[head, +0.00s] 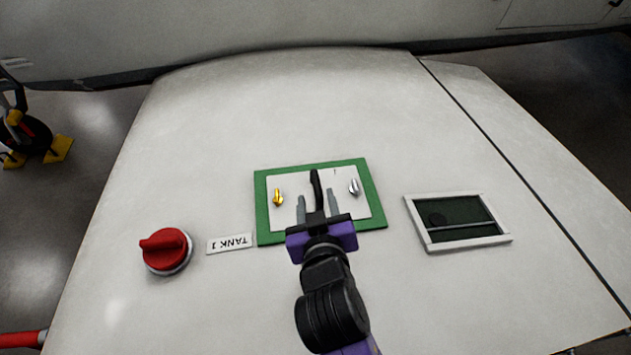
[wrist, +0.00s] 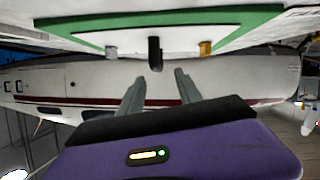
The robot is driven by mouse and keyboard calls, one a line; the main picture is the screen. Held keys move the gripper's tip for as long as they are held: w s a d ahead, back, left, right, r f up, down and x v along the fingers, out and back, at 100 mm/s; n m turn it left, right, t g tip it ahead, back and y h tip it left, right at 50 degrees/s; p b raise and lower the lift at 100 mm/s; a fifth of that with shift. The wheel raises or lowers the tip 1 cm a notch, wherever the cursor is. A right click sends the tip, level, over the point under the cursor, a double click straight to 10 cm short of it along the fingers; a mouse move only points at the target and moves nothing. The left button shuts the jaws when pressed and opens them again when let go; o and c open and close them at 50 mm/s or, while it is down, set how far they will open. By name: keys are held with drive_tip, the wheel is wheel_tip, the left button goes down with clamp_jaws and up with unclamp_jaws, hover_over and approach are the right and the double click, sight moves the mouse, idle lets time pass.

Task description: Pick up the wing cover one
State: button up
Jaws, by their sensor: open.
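The wing cover (head: 290,222) is a white panel inside a green frame (head: 263,228), lying on the white wing. It also shows along the top of the wrist view (wrist: 110,42). A black handle (head: 316,185) stands up from its middle, and shows in the wrist view (wrist: 155,54) too. A gold latch (head: 278,197) is on its left and a silver latch (head: 354,187) on its right. My gripper (head: 315,200) is open and empty, over the panel's near half. In the wrist view its fingertips (wrist: 160,77) point at the handle, which appears just beyond them and between them.
A red knob (head: 166,250) and a "TANK 1" label (head: 230,244) are left of the cover. A white-framed dark green recess (head: 457,219) is on the right. The far part of the wing (head: 290,105) is clear. The aircraft body (head: 250,30) rises behind it.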

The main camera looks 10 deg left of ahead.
sight(317, 187)
drive_tip(key=p+x, duration=0.1)
drive_tip(key=x, duration=0.2)
drive_tip(key=shift+w+d, duration=0.1)
drive_tip(key=shift+w, duration=0.15)
drive_tip(key=shift+p+x, duration=0.55)
drive_tip(key=shift+x, duration=1.6)
drive_tip(key=shift+d+f, duration=0.15)
clamp_jaws()
